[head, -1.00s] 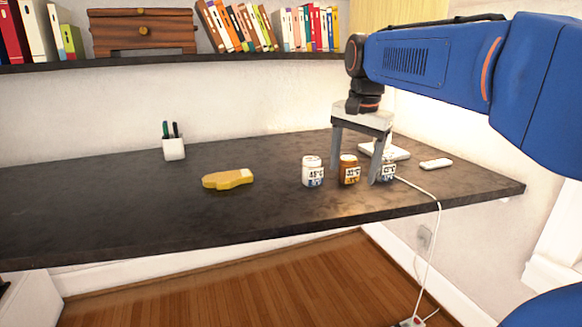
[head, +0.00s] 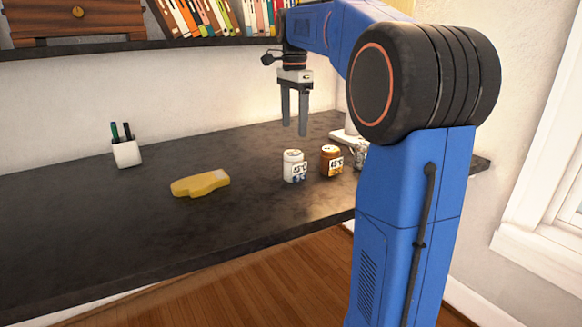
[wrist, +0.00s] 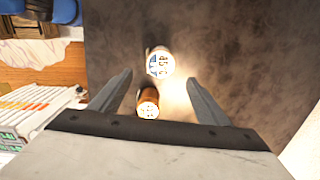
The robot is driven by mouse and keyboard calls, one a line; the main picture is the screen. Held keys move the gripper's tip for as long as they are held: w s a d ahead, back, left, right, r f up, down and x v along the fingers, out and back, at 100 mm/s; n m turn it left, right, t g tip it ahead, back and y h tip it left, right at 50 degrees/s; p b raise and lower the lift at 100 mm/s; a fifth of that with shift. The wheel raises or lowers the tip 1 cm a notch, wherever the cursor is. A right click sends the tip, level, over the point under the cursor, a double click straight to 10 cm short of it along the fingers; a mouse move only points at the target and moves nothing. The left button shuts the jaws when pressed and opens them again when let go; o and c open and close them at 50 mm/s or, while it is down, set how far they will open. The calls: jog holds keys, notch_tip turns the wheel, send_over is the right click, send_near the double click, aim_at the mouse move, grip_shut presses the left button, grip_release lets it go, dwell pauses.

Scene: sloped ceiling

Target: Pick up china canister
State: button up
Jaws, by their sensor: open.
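A white lidded jar with a printed label (head: 293,167) stands upright on the dark desk; it fits a china canister best. It also shows in the wrist view (wrist: 159,63), ahead of and between the finger lines. A brown jar (head: 331,162) stands just right of it and shows in the wrist view (wrist: 148,103), nearer the palm. A third jar (head: 360,153) is mostly hidden behind my arm. My gripper (head: 295,129) is open and empty, pointing down above the desk, its fingertips higher in the picture than the white jar and apart from it.
The dark desk (head: 120,215) is clear in front. A shelf with books (head: 205,18) and a wooden box (head: 75,20) runs above the desk at the back.

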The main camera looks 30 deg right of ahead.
aim_at(293, 153)
notch_tip(293, 153, down, 13)
jog(key=shift+f, duration=0.2)
dwell(0.5)
jog(key=c, duration=1.3)
